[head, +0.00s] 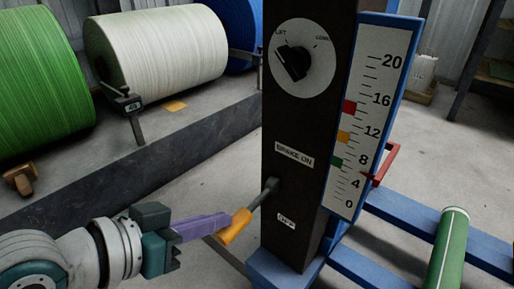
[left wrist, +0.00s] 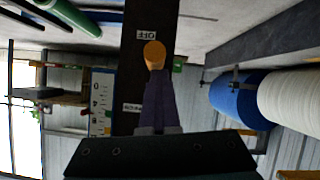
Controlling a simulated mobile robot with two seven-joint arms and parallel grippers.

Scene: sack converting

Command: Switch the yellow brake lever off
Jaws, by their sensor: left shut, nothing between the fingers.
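The brake lever has a dark rod coming out of the dark post and a yellow-orange grip (head: 236,228) pointing down and toward me. Its pivot sits between the "BRAKE ON" label (head: 294,154) above and the "OFF" label (head: 286,220) below. My left gripper (head: 226,221) comes in from the left, its purple fingers shut and empty, their tips at the grip. I cannot tell whether they touch it. In the left wrist view the grip's round end (left wrist: 154,54) shows just beyond the fingers (left wrist: 155,100), near the "OFF" label (left wrist: 146,35). My right gripper is out of view.
Blue frame rails (head: 440,222) and a green roll (head: 450,245) lie to the right. Large thread rolls (head: 155,58) stand behind a low ledge at left.

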